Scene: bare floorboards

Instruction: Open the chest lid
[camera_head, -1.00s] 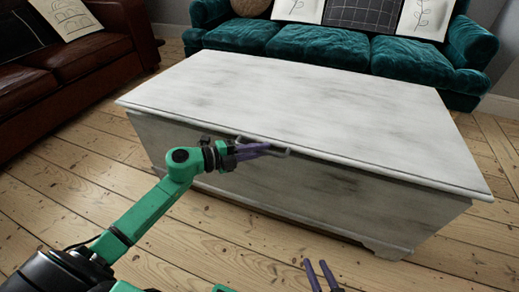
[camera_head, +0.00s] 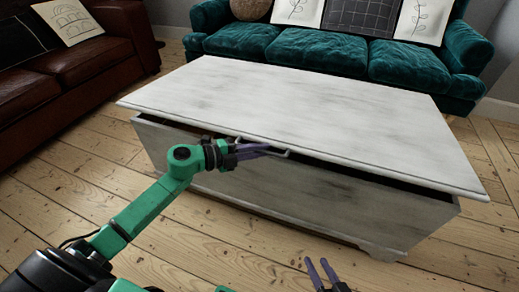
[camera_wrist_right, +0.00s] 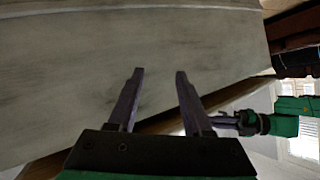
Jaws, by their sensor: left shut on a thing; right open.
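The whitewashed chest (camera_head: 310,195) stands in the middle of the head view. Its lid (camera_head: 300,105) is slightly raised at the front, with a dark gap between it and the body. My left gripper (camera_head: 268,150) is shut on the handle (camera_head: 286,154) at the lid's front edge. My right gripper (camera_head: 321,270) is open and empty, low in front of the chest. In the right wrist view its two fingers (camera_wrist_right: 158,75) are apart, with the chest front (camera_wrist_right: 70,85) behind them.
A teal sofa (camera_head: 330,48) with cushions stands behind the chest. A brown leather sofa (camera_head: 75,60) is at the left. Bare floorboards (camera_head: 60,190) lie free to the left and in front of the chest.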

